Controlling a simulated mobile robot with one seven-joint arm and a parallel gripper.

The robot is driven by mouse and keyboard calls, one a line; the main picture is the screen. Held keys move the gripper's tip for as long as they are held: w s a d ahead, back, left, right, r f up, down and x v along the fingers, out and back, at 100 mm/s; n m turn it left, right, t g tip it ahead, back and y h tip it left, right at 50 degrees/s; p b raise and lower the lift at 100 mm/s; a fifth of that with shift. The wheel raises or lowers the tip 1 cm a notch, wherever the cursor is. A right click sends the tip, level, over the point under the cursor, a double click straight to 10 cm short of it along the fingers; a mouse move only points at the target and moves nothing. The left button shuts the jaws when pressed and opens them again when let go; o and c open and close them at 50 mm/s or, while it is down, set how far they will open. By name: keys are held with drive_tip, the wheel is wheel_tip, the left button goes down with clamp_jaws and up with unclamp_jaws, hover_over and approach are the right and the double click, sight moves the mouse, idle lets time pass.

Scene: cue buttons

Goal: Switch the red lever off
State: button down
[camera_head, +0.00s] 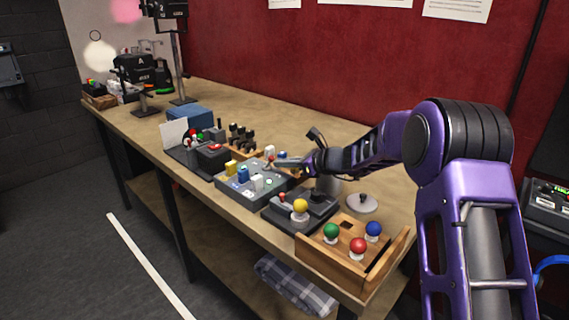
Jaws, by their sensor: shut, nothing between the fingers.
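A small red lever (281,199) stands on a dark control box (290,215), left of a yellow ball knob (300,205). It is too small to tell its on or off position. My gripper (282,160) is shut and empty, reaching left over the table beyond the dark box. Its tips are near the right rear part of a grey panel (228,189) with yellow, blue and white blocks. It is apart from the red lever in the picture. I cannot tell whether it touches anything on the panel.
A wooden box (317,254) with green, red and blue balls is at the near table end. A black box with red parts (213,149) and a blue box (190,115) stand farther left. The wooden table (300,120) is clear toward the red wall.

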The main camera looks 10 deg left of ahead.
drive_tip(key=shift+r+p, duration=0.35)
drive_tip(key=shift+p, duration=0.4)
drive_tip(key=shift+a+f+h, duration=0.1)
drive_tip(key=shift+h, duration=0.3)
drive_tip(key=shift+p, duration=0.35)
